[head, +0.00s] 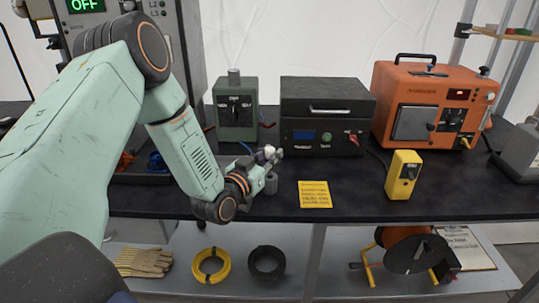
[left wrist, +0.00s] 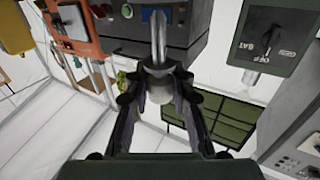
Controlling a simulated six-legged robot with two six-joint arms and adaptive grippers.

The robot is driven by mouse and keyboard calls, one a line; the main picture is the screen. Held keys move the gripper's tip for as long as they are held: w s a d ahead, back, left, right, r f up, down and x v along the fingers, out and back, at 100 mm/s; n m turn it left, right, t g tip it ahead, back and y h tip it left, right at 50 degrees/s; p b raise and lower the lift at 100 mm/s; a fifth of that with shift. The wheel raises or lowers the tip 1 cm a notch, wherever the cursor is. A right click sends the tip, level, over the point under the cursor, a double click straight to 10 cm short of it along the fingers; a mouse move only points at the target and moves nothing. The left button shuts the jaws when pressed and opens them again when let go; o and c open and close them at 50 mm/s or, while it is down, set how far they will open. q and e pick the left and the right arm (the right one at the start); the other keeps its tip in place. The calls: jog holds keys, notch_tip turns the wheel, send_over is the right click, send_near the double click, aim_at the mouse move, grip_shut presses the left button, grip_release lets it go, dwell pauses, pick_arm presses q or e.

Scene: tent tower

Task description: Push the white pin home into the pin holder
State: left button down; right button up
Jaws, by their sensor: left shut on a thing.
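My left gripper (head: 268,157) reaches in from the left over the black table and shows small in the head view. In the left wrist view its two fingers (left wrist: 161,100) are shut on the white pin (left wrist: 160,88). A shiny metal shaft with a wider collar (left wrist: 158,68) stands out beyond the fingertips. A small grey cylinder (head: 271,184), perhaps the pin holder, stands on the table just below the gripper, partly hidden by my wrist. I cannot tell whether pin and holder touch. My right gripper is not in view.
Behind the gripper stand a green switch box (head: 235,112) and a black case (head: 326,115). An orange unit (head: 432,105) is to the right. A yellow meter (head: 402,175) and a yellow note (head: 314,194) are on the table. The table's front edge is close.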

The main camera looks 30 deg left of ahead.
pick_arm(q)
jog(key=shift+f+b, duration=0.7)
jog(key=shift+f, duration=0.25)
dwell(0.7)
jog(key=c, duration=1.1)
grip_release()
jog(key=s, duration=1)
jog(key=shift+s+d, duration=0.15)
jog(key=shift+s, duration=0.2)
jog(key=shift+s+d, duration=0.1)
jog(key=shift+s, duration=0.55)
